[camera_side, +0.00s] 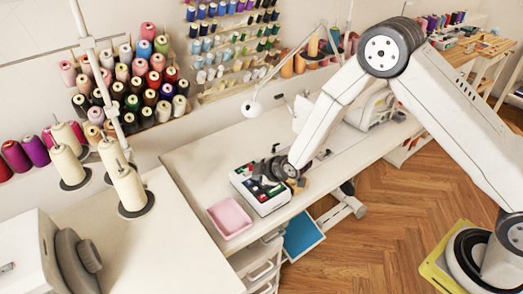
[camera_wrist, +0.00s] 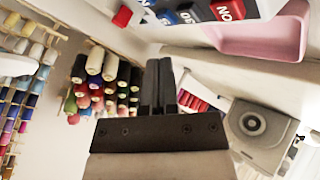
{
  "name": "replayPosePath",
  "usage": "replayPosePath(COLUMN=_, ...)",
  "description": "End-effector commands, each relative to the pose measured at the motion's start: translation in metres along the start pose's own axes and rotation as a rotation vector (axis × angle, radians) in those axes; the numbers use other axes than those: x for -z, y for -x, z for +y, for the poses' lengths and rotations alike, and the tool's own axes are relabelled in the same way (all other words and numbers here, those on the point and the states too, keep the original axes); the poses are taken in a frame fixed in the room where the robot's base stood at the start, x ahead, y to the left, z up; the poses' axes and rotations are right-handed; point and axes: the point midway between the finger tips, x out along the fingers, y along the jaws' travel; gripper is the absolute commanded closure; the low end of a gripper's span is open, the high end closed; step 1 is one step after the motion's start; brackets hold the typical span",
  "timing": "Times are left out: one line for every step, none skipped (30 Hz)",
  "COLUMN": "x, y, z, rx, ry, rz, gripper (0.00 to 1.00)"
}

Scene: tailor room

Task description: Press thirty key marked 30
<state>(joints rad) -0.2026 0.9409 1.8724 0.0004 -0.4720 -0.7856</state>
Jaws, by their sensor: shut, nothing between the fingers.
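A white key box (camera_side: 262,188) with coloured keys stands on the white table. My gripper (camera_side: 265,181) is over it, shut and empty, and hides part of the keys; I cannot tell whether the fingertips touch a key. In the wrist view the two dark fingers (camera_wrist: 159,68) are together. The edge of the key box (camera_wrist: 185,24) shows at the top, with a red key reading "NO" (camera_wrist: 228,10), dark keys, a blue key (camera_wrist: 167,17) and a red key (camera_wrist: 122,16). I cannot make out a key marked 30.
A pink tray (camera_side: 229,217) lies left of the key box, close to it; it also shows in the wrist view (camera_wrist: 262,46). A lamp (camera_side: 251,108) and thread racks (camera_side: 230,40) stand behind. Thread cones (camera_side: 128,187) are at the left.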

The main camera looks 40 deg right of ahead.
Motion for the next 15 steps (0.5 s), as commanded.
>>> replayPosePath(x=0.002, y=0.003, z=0.002, rx=0.0, ry=0.0, rz=0.0, gripper=1.0)
replayPosePath(x=0.004, y=0.004, z=0.004, rx=-0.001, ry=0.0, rz=0.001, gripper=1.0)
replayPosePath(x=0.005, y=0.006, z=0.005, rx=-0.001, ry=0.0, rz=0.001, gripper=1.0)
replayPosePath(x=0.006, y=0.008, z=0.006, rx=-0.001, ry=0.0, rz=0.001, gripper=1.0)
replayPosePath(x=0.007, y=0.009, z=0.007, rx=-0.001, ry=0.0, rz=0.001, gripper=1.0)
replayPosePath(x=0.009, y=0.011, z=0.009, rx=-0.001, ry=0.0, rz=0.001, gripper=1.0)
replayPosePath(x=0.01, y=0.012, z=0.01, rx=-0.001, ry=0.0, rz=0.001, gripper=1.0)
replayPosePath(x=0.01, y=0.013, z=0.01, rx=-0.001, ry=0.0, rz=0.001, gripper=1.0)
replayPosePath(x=0.011, y=0.015, z=0.011, rx=0.0, ry=0.0, rz=0.0, gripper=1.0)
replayPosePath(x=0.011, y=0.015, z=0.011, rx=0.0, ry=0.0, rz=0.0, gripper=1.0)
replayPosePath(x=0.012, y=0.016, z=0.012, rx=0.0, ry=0.0, rz=0.0, gripper=1.0)
replayPosePath(x=0.012, y=0.017, z=0.012, rx=0.001, ry=0.0, rz=-0.001, gripper=1.0)
replayPosePath(x=0.012, y=0.017, z=0.012, rx=0.001, ry=0.0, rz=-0.001, gripper=1.0)
replayPosePath(x=0.012, y=0.017, z=0.012, rx=0.001, ry=0.0, rz=-0.001, gripper=1.0)
replayPosePath(x=0.012, y=0.017, z=0.012, rx=0.001, ry=0.0, rz=-0.001, gripper=1.0)
